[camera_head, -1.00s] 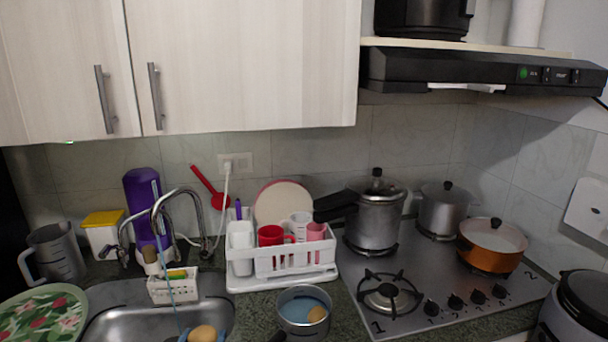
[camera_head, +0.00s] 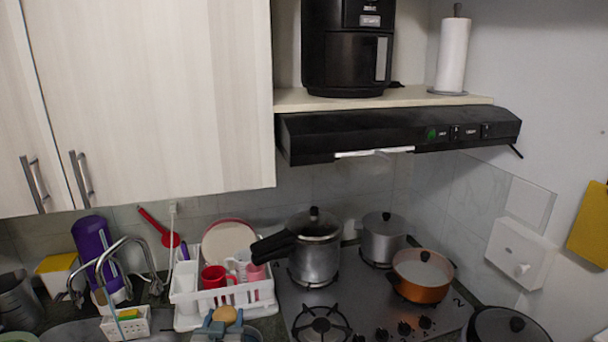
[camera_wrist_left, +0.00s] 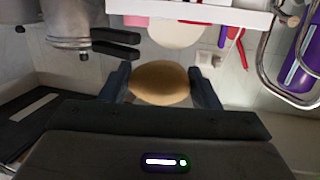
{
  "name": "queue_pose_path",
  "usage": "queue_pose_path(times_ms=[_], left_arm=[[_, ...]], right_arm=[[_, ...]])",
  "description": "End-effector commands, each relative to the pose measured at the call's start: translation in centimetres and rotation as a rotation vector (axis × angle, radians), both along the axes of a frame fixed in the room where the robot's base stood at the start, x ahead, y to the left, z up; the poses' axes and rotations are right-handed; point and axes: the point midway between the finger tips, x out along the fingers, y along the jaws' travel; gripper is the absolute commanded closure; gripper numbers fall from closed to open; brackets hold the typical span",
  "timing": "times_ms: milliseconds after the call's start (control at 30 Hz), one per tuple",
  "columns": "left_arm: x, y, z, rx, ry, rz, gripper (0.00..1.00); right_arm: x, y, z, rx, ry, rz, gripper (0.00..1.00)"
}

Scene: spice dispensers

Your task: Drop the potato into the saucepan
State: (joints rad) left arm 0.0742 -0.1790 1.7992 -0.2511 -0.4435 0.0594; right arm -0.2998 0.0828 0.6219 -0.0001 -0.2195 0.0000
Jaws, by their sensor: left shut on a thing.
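My left gripper (camera_head: 226,320) is shut on a tan potato (camera_head: 227,313) near the bottom edge of the head view. In the left wrist view the potato (camera_wrist_left: 160,84) sits between its two dark blue fingers. My right gripper is not in view.
A white dish rack (camera_head: 190,316) with a red mug (camera_head: 214,277) stands just behind the gripper. The gas stove (camera_head: 375,322) to the right bears a pressure cooker (camera_head: 314,255), a steel pot (camera_head: 382,242) and a copper pan (camera_head: 421,288). The tap (camera_head: 120,255) is left.

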Motion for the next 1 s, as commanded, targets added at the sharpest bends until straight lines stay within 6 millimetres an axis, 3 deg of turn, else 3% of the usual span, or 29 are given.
queue_pose_path(times_ms=[167,700,1000], left_arm=[[0.4,0.0,-0.1,0.0,-0.001,0.001,0.68],[0.4,0.0,-5.6,0.0,-0.002,0.0,0.68],[0.4,0.0,-5.7,0.0,-0.001,0.0,0.68]], right_arm=[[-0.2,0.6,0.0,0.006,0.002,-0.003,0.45],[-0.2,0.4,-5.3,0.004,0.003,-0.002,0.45],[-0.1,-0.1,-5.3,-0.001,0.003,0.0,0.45]])
